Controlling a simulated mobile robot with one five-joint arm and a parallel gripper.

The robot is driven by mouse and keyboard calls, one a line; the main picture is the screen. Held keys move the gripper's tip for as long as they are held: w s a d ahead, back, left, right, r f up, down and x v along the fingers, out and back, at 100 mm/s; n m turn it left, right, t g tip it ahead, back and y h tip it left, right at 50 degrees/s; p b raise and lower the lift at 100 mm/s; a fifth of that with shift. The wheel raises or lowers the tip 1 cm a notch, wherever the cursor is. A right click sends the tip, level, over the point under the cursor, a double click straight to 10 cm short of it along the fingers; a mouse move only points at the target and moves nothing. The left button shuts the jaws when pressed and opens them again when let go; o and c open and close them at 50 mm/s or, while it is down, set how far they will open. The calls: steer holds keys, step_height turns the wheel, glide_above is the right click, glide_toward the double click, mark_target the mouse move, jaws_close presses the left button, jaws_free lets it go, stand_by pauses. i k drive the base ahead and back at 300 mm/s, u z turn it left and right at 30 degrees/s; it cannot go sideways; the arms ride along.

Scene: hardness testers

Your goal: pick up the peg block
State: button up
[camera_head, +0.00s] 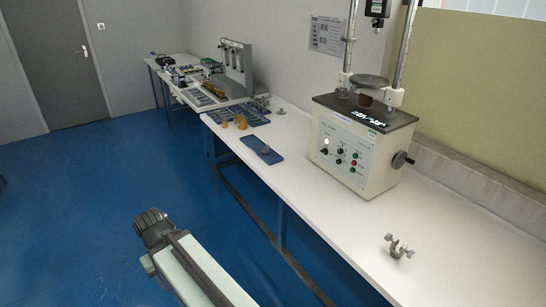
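A small grey metal piece with several knob-like pegs (398,247) stands on the bare right part of the white bench; it may be the peg block, but I cannot be sure. Nothing touches it. My pale green arm rises from the bottom edge, over the floor left of the bench. Its dark end, where my gripper (153,228) seems to be, is well apart from the metal piece. I cannot make out its fingers, and I see nothing held there.
A tester with a control panel (348,155) and side crank stands on the bench (450,240). Farther back are a blue plate (252,146) with a grey part on it, brass pieces (241,121) and another apparatus (236,68). Blue floor (80,220) is clear at left.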

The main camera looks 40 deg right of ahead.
mark_target(265, 151)
steer(key=k, duration=1.05)
steer(key=z, duration=0.5)
steer(key=i, duration=2.9)
steer(key=u, duration=1.1)
steer(key=i, duration=0.7)
steer(key=u, duration=0.7)
steer(key=i, duration=0.6)
steer(key=z, duration=0.15)
steer(key=k, duration=0.6)
steer(key=u, duration=0.05)
